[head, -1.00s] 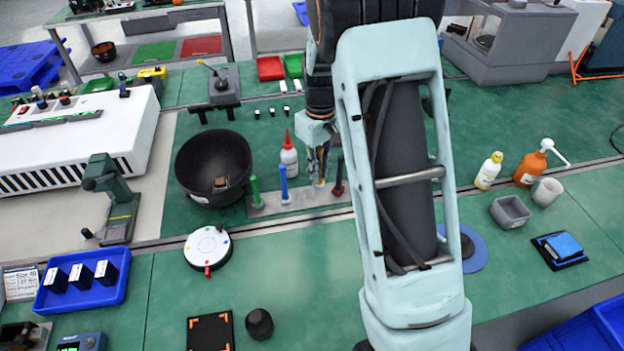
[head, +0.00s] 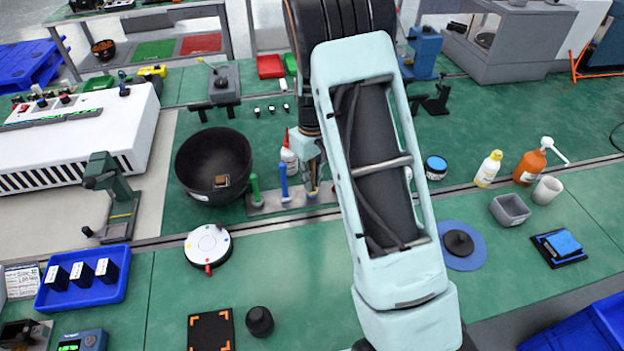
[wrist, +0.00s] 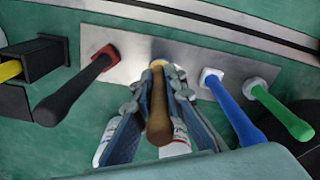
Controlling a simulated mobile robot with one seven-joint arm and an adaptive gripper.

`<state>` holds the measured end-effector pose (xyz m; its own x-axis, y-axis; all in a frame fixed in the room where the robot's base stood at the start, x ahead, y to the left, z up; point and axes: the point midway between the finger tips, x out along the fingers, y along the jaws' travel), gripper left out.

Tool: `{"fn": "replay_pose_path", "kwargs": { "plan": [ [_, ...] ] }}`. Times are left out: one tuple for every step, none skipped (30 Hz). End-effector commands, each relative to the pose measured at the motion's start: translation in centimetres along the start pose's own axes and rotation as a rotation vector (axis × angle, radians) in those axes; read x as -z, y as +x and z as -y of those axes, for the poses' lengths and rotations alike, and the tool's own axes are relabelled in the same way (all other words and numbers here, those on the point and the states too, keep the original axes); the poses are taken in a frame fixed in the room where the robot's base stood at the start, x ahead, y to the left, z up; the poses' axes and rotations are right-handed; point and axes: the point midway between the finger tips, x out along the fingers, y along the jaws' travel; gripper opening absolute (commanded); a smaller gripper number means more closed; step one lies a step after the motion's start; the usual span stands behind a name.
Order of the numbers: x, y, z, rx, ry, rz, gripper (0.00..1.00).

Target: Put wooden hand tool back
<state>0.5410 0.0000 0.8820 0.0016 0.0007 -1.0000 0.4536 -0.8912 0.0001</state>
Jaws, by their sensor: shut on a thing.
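The wooden hand tool (wrist: 158,110) has a brown handle and a yellowish collar at its base. In the wrist view it stands at the metal holder strip (wrist: 130,55), between the red-based dark tool (wrist: 80,85) and the blue tool (wrist: 235,108). My gripper (wrist: 158,95) is shut around its handle, one finger on each side. In the head view my gripper (head: 313,185) is low over the holder strip (head: 268,205), right of the blue tool (head: 284,182). Whether the tool's lower end is fully seated in its hole cannot be told. My arm hides the red-based tool in the head view.
A green tool (head: 255,188) stands at the strip's left end. A white bottle with a red tip (head: 289,155) stands close behind. A black bowl (head: 213,165) is to the left. A black box holder (wrist: 38,58) is beside the dark tool.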

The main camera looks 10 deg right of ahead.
Motion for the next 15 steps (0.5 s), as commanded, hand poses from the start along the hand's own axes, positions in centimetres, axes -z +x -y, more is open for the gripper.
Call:
{"fn": "replay_pose_path", "kwargs": {
  "plan": [
    [-0.01,0.09,-0.01,0.0,0.0,0.0,0.14],
    [-0.02,0.06,-0.01,0.0,0.0,0.0,0.18],
    [-0.03,0.07,0.0,0.0,0.0,0.001,0.22],
    [-0.03,0.07,0.0,0.0,0.0,0.001,0.25],
    [-0.03,0.06,0.0,0.0,0.0,0.001,0.28],
    [-0.03,0.06,0.0,0.0,0.0,0.001,0.28],
    [-0.03,0.06,0.0,0.0,0.0,0.001,0.28],
    [-0.03,0.06,0.0,0.0,0.0,0.001,0.28],
    [-0.03,0.06,0.0,0.0,0.0,0.001,0.28],
    [-0.03,0.06,0.0,0.0,0.0,0.001,0.28],
    [-0.03,0.05,0.0,0.0,0.0,0.001,0.28],
    [-0.03,0.04,0.0,0.0,0.0,0.001,0.28],
    [-0.02,-0.01,0.0,0.0,0.0,0.001,0.28],
    [-0.02,-0.09,0.0,0.0,0.0,0.001,0.28],
    [-0.01,-0.27,0.01,0.0,0.0,0.0,0.28]
  ]
}}
